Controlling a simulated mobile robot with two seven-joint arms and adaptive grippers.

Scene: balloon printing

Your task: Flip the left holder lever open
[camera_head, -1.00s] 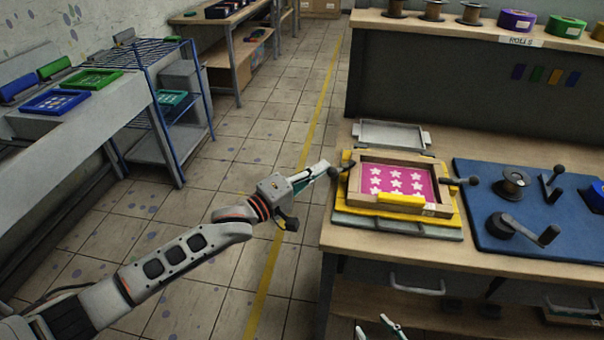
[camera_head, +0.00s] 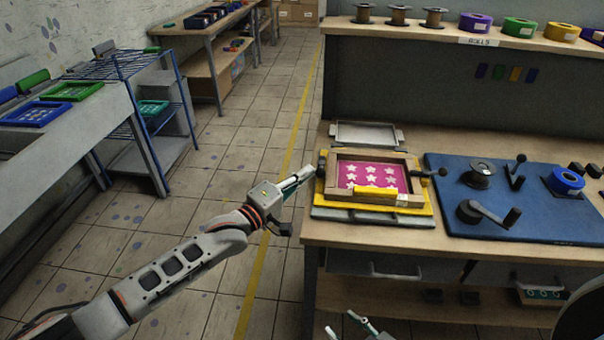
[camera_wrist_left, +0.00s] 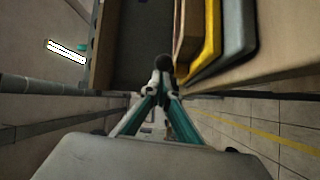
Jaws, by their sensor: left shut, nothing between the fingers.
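A yellow printing holder (camera_head: 419,205) clamps a wooden frame (camera_head: 344,167) with a pink star screen (camera_head: 366,173) on the wood table. Its dark left lever (camera_head: 322,162) stands at the holder's left side; its exact angle is hard to tell. My left gripper (camera_head: 308,173) is shut and empty, its tips right beside this lever. In the left wrist view a dark round knob (camera_wrist_left: 163,61) is just beyond the fingertips (camera_wrist_left: 157,82); I cannot tell whether they touch. The right lever (camera_head: 432,172) points outward. My right gripper (camera_head: 340,322) is at the bottom edge, tips apart, empty.
A blue mat (camera_head: 463,215) with cranks and spools lies right of the holder. A grey hinged plate (camera_head: 366,134) is behind it. A shelf with rolls (camera_head: 520,27) runs along the back. The floor left of the table (camera_head: 310,255) is free.

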